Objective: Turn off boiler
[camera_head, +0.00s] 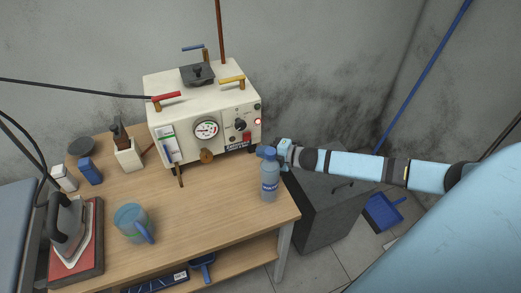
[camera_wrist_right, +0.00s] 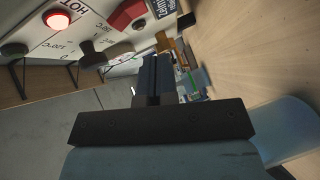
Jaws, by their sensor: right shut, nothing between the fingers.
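The boiler (camera_head: 200,90) is a cream box at the back of the wooden table, with a round gauge (camera_head: 206,129) and a dark knob (camera_head: 240,124) on its front. A red lamp (camera_head: 257,121) glows at the front's right side; it also shows in the right wrist view (camera_wrist_right: 57,20). A red switch (camera_head: 247,135) sits below the knob; it also shows in the wrist view (camera_wrist_right: 127,14). My right gripper (camera_head: 265,152) is shut and empty, in front of the boiler's lower right corner; its dark fingers (camera_wrist_right: 153,75) point toward the tabletop items. My left gripper is out of view.
A blue bottle (camera_head: 269,182) stands right by my right gripper; whether they touch is unclear. A blue mug (camera_head: 132,222), an iron (camera_head: 68,225) and a brush holder (camera_head: 129,156) are to the left. A grey cabinet (camera_head: 325,205) stands right of the table (camera_head: 215,210).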

